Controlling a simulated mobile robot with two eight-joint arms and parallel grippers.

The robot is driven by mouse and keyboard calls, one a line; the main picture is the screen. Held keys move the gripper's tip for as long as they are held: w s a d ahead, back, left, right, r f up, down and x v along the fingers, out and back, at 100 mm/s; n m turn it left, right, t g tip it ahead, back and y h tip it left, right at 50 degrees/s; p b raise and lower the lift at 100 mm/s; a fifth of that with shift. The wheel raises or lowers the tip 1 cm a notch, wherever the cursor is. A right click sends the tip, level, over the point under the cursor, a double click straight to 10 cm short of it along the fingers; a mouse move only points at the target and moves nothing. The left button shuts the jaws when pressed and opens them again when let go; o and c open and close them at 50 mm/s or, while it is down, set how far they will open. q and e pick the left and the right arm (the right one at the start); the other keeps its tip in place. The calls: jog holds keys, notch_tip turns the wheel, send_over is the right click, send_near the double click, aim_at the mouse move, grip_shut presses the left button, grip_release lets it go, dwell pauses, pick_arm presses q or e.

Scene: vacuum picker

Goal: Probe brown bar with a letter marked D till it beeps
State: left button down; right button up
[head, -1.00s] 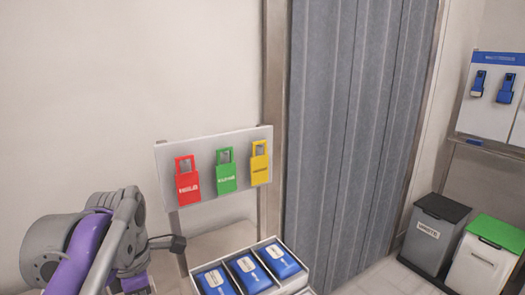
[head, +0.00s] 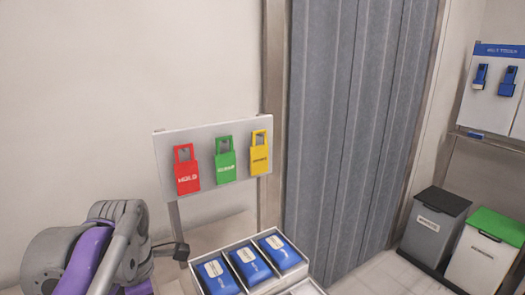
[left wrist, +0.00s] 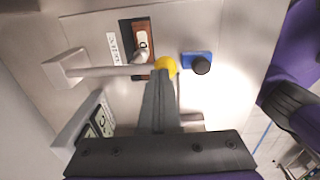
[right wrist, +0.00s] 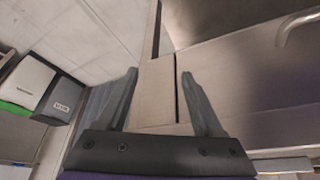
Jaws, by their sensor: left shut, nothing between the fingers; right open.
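In the left wrist view, a brown bar (left wrist: 139,31) with a white label marked D stands in a dark slot of a pale panel. A pale rod crosses in front of its lower part. My left gripper (left wrist: 163,82) is shut and empty, its fingertips just below a yellow round piece (left wrist: 165,64) to the lower right of the bar. I cannot tell whether the tips touch the yellow piece. My right gripper (right wrist: 158,76) is open, with a beige surface showing between its fingers. Neither gripper's fingers show in the head view.
A blue block with a black knob (left wrist: 201,65) sits right of the yellow piece. The pale rod (left wrist: 85,67) juts from the left. The head view shows a tag board (head: 205,135), blue packs in a white tray (head: 308,262), and bins (head: 432,227) at right.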

pick_arm(q)
jog(key=shift+s+d+f, duration=0.1)
jog(key=shift+f, duration=0.25)
jog(key=shift+s+d+f+b, duration=0.2)
jog(key=shift+f+b, duration=0.1)
jog(key=shift+f, duration=0.25)
jog(key=shift+s+d+f+b, duration=0.1)
jog(key=shift+s+f+b, duration=0.15)
jog(key=shift+f, duration=0.65)
jog(key=shift+w+a+r+p, duration=0.1)
jog(key=shift+w+r+p, duration=0.1)
jog(key=shift+r+p, duration=0.9)
jog(key=shift+w+a+r+p, duration=0.3)
jog(key=shift+w+r+p, duration=0.1)
jog(key=shift+r+p, duration=0.1)
